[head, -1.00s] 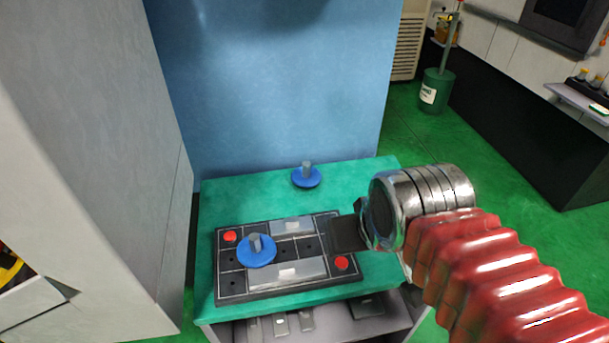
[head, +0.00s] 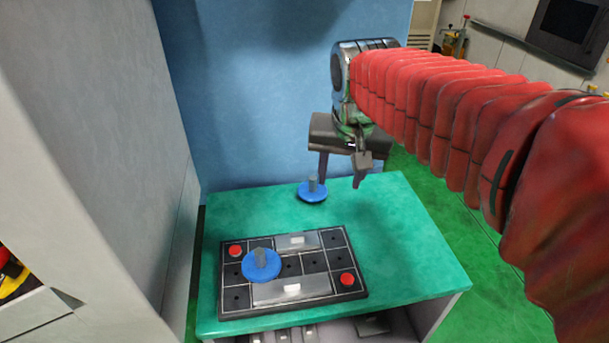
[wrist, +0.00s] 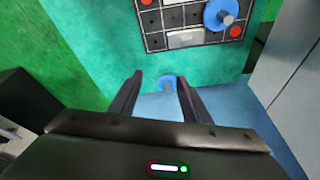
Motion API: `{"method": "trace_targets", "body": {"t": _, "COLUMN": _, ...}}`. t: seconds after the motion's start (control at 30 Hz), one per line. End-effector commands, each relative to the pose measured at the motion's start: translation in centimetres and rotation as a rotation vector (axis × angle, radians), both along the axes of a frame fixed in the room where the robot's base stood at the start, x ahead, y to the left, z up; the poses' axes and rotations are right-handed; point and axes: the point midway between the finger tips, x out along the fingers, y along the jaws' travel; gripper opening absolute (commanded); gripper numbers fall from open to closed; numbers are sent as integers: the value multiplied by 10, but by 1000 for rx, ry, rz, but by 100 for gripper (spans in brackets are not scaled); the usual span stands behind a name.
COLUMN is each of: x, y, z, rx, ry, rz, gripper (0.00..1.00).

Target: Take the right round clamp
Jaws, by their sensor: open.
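Two blue round clamps with grey stems are in the head view. The right round clamp (head: 312,194) stands on the green tabletop near its back edge. The left round clamp (head: 261,265) sits on the dark gridded plate (head: 345,292). My gripper (head: 341,180) is open and empty, pointing down just above and close to the right clamp. In the wrist view the right clamp (wrist: 168,84) shows between the two fingers (wrist: 160,80), seen from above, with the plate beyond it. I cannot tell the exact height of the fingertips above it.
The plate carries red buttons (head: 347,279) and light metal blocks (head: 291,290). A blue wall (head: 270,120) rises right behind the table. A pale cabinet (head: 110,150) stands close at the left. The tabletop's right side (head: 415,250) is clear.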

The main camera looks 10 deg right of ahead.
Motion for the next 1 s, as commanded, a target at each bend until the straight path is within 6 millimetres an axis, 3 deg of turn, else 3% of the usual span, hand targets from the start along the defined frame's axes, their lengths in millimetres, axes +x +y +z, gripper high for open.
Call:
{"method": "trace_targets", "body": {"t": 0.47, "x": 99, "y": 3, "z": -9, "rx": 27, "ry": 84, "rz": -181, "gripper": 43}}
{"method": "trace_targets", "body": {"t": 1.0, "x": 201, "y": 9, "z": -59, "rx": 36, "ry": 166, "rz": -394, "gripper": 43}}
